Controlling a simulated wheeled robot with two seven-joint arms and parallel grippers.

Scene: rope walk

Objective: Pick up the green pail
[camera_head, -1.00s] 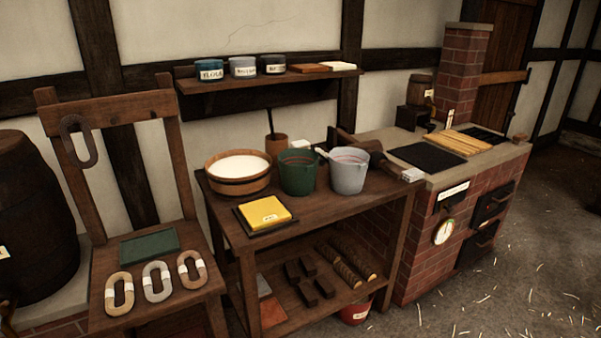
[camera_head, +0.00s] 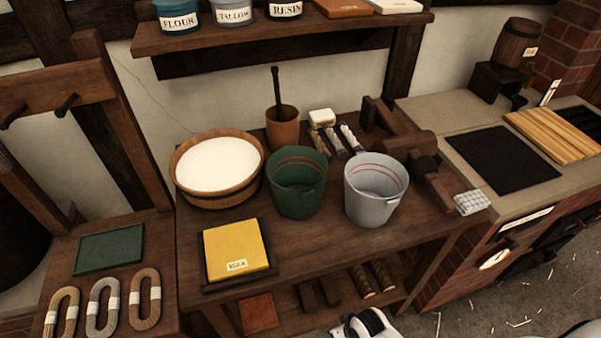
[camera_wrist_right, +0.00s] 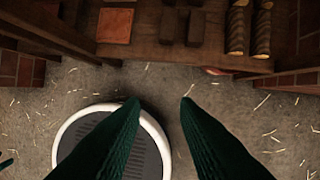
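The green pail (camera_head: 297,186) stands upright on the wooden workbench (camera_head: 330,240) in the head view. It is open at the top, with red lines around its inside. A wide wooden tub (camera_head: 215,175) of white stuff is close on its left, and a grey metal pail (camera_head: 372,192) stands on its right. My right gripper (camera_wrist_right: 160,100) shows in the right wrist view, its two dark green fingers apart with nothing between them. It is over the floor in front of the bench, away from the pail. My left gripper is not in view.
A yellow block (camera_head: 237,247) on a dark board lies in front of the tub. A brown pot (camera_head: 282,128) with a dark stick and several brushes (camera_head: 338,140) are behind the pails. A shelf (camera_head: 270,40) with jars hangs above. The bench front below the pails is clear.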

